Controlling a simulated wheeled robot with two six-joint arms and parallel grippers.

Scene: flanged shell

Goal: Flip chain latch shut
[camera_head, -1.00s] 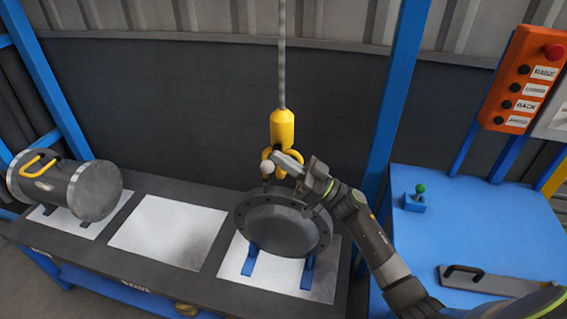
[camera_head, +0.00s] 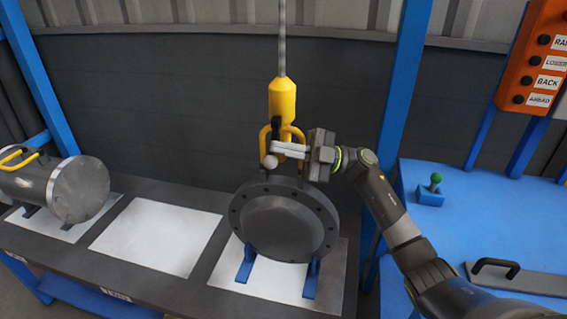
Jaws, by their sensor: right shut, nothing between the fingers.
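The yellow chain hook (camera_head: 283,100) hangs on a chain from above, over a dark flanged shell (camera_head: 284,222) that stands on blue supports. The hook's lower part, with the latch, is partly hidden behind my right gripper (camera_head: 275,150). My right gripper is shut, with its pale fingers pointing left across the front of the hook. Whether the fingers touch the latch I cannot tell. A pale round knob (camera_head: 270,162) shows just below the fingertips, above the shell's rim. My left gripper is not in view.
A second shell with a yellow handle (camera_head: 72,188) lies at the left of the bench. An empty white pad (camera_head: 158,236) is between the shells. A blue table (camera_head: 460,225) at the right holds a green-knobbed lever (camera_head: 433,190) and an orange button panel (camera_head: 540,62) hangs above.

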